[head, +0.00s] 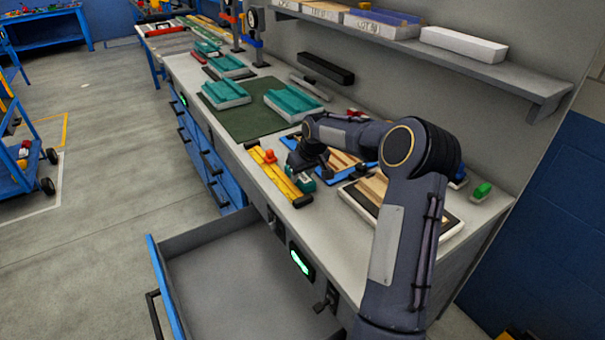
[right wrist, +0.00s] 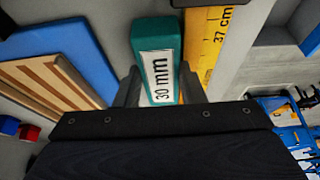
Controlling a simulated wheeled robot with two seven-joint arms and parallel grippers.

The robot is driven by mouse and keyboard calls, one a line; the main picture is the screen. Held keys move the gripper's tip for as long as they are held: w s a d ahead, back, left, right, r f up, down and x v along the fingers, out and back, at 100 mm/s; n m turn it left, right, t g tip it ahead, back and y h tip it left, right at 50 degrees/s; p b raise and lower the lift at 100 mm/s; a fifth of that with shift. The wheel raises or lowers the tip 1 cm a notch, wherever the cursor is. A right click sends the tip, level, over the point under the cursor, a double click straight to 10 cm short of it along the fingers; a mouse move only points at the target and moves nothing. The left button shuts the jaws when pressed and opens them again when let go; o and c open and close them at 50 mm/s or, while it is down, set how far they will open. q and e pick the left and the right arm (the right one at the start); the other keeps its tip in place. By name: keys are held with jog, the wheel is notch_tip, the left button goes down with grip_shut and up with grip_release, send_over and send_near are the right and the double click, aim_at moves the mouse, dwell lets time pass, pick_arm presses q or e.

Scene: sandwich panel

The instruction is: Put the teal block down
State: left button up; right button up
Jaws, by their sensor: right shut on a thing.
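The teal block (right wrist: 157,50) has a white label reading "30 mm" and sits between the two fingers of my right gripper (right wrist: 160,88) in the right wrist view. In the head view the block (head: 305,184) shows as a small teal patch under my right gripper (head: 303,169), by the front edge of the bench. My right gripper is shut on it. The block is beside the near end of the yellow ruler (head: 278,179). I cannot tell whether its underside touches the bench. My left gripper is not in view.
A blue panel (right wrist: 62,38) and a striped wooden panel (right wrist: 48,88) lie beside the block. A framed wooden board (head: 447,221) lies to the right. An open drawer (head: 225,285) juts out below.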

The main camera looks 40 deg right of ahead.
jog(key=shift+f, duration=0.15)
jog(key=o, duration=1.1)
jog(key=shift+o, duration=0.2)
jog(key=shift+a+f, duration=0.1)
jog(key=shift+a, duration=0.05)
